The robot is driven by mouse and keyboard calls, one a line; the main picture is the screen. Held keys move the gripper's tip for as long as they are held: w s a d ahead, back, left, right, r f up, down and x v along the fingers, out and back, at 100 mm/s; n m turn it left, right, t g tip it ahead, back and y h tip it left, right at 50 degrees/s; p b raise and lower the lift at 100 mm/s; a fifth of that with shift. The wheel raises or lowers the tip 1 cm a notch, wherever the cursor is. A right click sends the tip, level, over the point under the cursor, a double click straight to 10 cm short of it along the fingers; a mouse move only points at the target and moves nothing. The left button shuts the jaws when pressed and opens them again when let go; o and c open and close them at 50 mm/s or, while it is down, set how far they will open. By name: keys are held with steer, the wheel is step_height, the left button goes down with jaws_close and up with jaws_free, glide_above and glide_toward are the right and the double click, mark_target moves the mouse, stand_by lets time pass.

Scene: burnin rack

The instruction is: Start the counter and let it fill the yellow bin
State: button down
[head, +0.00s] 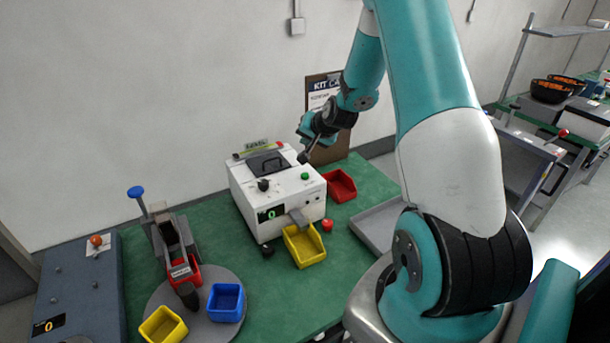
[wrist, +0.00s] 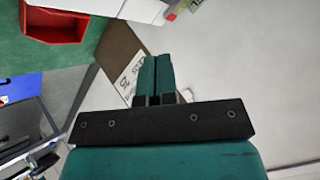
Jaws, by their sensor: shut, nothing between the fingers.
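The counter (head: 270,195) is a white box on the green table, with a dark handle on top, a black knob, a green button (head: 305,176) and a display reading 0. A grey chute (head: 298,217) sticks out of its front. The yellow bin (head: 305,246) stands right below the chute and looks empty. A second yellow bin (head: 163,326) stands on a round grey plate at the front left. My gripper (head: 303,158) is above the counter's right back edge, apart from the button. In the wrist view my gripper (wrist: 156,62) has its fingers together, empty.
A red bin (head: 340,185) stands right of the counter and a red knob (head: 327,225) beside the yellow bin. A blue bin (head: 226,302) and a dispenser stand at left. A clipboard (head: 322,92) leans on the wall. A grey tray (head: 378,222) lies at right.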

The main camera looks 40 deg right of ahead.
mark_target(307, 174)
steer(key=shift+f+b, duration=2.9)
steer(key=shift+f, duration=1.35)
steer(key=shift+f, duration=0.15)
steer(key=shift+f+b, duration=0.25)
steer(key=shift+b, duration=0.25)
steer(key=shift+f+b, duration=0.45)
steer(key=shift+f, duration=0.05)
steer(key=shift+r, duration=0.15)
steer(key=shift+r+p, duration=0.55)
steer(key=shift+r, duration=0.2)
steer(key=shift+r, duration=0.1)
steer(key=shift+r+p, duration=1.6)
steer(key=shift+r, duration=0.85)
